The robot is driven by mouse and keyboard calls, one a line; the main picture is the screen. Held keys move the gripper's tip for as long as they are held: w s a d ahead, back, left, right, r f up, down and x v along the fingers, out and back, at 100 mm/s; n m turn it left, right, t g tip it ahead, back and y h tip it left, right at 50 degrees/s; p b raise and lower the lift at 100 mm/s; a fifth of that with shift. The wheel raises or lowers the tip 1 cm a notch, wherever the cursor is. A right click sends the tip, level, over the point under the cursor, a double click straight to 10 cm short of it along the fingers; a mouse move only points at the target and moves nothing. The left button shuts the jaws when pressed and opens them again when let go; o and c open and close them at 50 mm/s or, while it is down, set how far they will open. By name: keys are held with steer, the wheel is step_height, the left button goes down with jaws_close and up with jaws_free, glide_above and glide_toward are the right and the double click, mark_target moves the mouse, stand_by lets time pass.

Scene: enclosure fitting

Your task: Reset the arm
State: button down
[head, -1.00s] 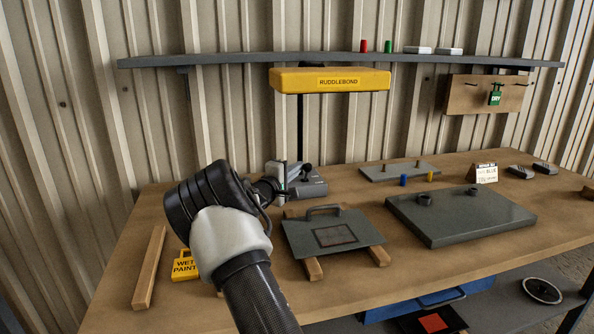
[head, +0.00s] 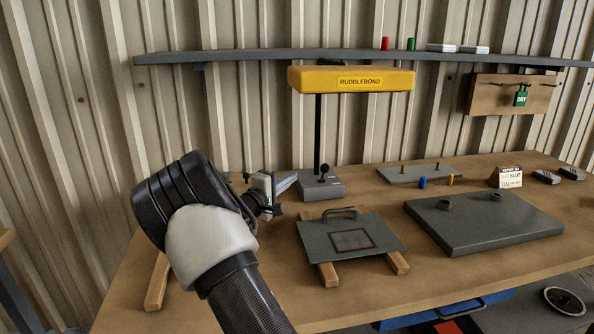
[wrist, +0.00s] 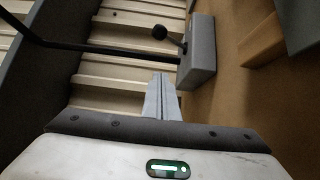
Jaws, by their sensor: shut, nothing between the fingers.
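My gripper (wrist: 161,98) is shut and empty; its closed fingers point forward in the wrist view. In the head view my arm reaches in from the bottom, and the gripper is partly hidden behind my black and white wrist. It is held over the left part of the workbench (head: 225,290), left of the grey lamp base (head: 322,186). In the wrist view the grey base with its black knob (wrist: 200,50) is ahead and to the right of the fingers, apart from them.
A yellow RUDDLEBOND lamp head (head: 350,80) stands above the bench on a black post. A handled grey plate (head: 310,238) rests on wooden strips. A larger grey slab (head: 485,222) lies to the right. A shelf (head: 240,56) runs along the corrugated wall.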

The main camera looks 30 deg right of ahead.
steer(key=s+r+m+g+y, duration=0.3)
steer(key=s+m+g+y, duration=0.3)
steer(key=s, duration=1.6)
steer(key=s+a+r+t+y, duration=0.2)
steer(key=s+a+y, duration=0.7)
steer(key=s+a, duration=1.25)
step_height(320, 180, up, 24)
steer(key=p, duration=2.4)
steer(key=shift+a, duration=0.35)
steer(key=shift+w, duration=0.1)
